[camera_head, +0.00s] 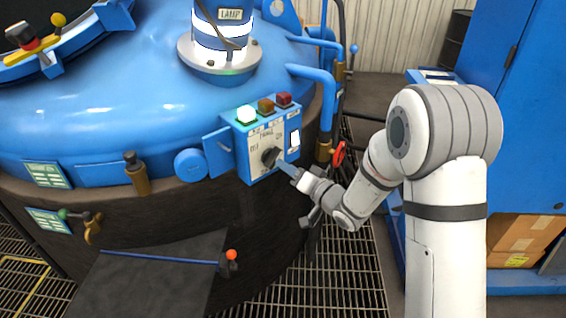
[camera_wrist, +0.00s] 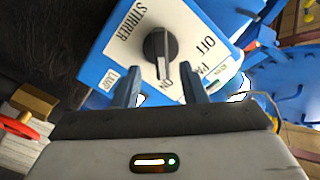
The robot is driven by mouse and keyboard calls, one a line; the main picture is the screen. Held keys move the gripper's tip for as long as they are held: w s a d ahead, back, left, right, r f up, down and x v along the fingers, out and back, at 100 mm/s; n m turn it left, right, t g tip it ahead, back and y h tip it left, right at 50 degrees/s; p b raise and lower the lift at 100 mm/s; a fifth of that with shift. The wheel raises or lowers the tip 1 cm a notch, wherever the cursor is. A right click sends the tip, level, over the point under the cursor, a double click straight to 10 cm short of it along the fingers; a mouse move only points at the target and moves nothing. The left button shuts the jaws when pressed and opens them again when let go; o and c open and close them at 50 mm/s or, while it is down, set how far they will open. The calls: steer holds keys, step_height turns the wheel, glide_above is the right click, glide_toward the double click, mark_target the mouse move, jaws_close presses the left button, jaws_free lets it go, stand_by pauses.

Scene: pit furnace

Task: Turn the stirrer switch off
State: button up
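The stirrer switch is a black rotary knob (camera_head: 271,156) on the white face of a blue control box (camera_head: 227,140). In the wrist view the knob (camera_wrist: 160,48) stands upright in the picture, its lower end toward the ON mark; the OFF mark lies to its upper right, and STIRRER is printed at upper left. My gripper (camera_head: 287,167) is at the box front, close to the knob. In the wrist view my gripper (camera_wrist: 161,86) is open, its two blue fingers apart on either side of the knob's lower end. Contact cannot be told.
Green, orange and red lamps top the box; the green lamp (camera_head: 246,114) is lit. A blue furnace vessel (camera_head: 110,90) stands behind, with blue pipes (camera_head: 312,72) to the right. A red-handled valve (camera_head: 339,153) is near my arm. A blue cabinet (camera_head: 520,110) stands at right.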

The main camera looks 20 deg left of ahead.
mark_target(273, 158)
steer(key=shift+x, duration=2.5)
